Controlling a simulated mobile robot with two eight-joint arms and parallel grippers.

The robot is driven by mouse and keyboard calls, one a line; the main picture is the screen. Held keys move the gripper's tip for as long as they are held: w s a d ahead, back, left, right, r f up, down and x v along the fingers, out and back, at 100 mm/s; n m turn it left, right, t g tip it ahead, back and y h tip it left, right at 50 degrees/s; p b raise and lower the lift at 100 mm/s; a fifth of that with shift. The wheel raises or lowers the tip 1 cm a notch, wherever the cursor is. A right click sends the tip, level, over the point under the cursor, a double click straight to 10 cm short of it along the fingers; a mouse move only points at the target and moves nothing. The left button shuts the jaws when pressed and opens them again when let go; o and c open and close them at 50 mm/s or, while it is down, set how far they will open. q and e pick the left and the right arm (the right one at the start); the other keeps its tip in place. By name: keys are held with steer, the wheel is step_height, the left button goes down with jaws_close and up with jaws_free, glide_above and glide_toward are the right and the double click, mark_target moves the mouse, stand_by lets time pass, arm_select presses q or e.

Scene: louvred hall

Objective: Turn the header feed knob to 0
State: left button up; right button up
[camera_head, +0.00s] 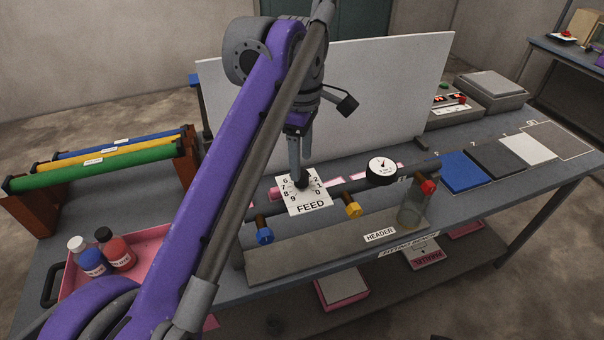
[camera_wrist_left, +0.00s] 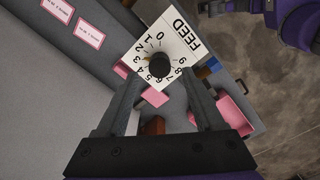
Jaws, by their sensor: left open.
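The header feed knob (camera_head: 301,183) is a round black knob on a white square dial plate (camera_head: 310,207) marked FEED, with digits around it. In the left wrist view the knob (camera_wrist_left: 159,60) sits just beyond my fingertips, roughly midway between them; the 0 is printed above it. I cannot tell which digit the knob points at. My left gripper (camera_head: 303,166) is open and points down above the dial. In the left wrist view its two fingers (camera_wrist_left: 161,82) stand apart with nothing held. I cannot tell whether they touch the knob. My right gripper is not in view.
The header pipe carries blue (camera_head: 264,236), yellow (camera_head: 352,209) and red (camera_head: 428,187) valve handles and a round gauge (camera_head: 381,170). A white panel (camera_head: 390,95) stands behind. A pink tray (camera_head: 150,245) with bottles (camera_head: 117,254) is at left. Coloured squares (camera_head: 461,172) lie at right.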

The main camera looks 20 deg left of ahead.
arm_select(q)
steer(key=shift+f, duration=1.9)
jaws_close()
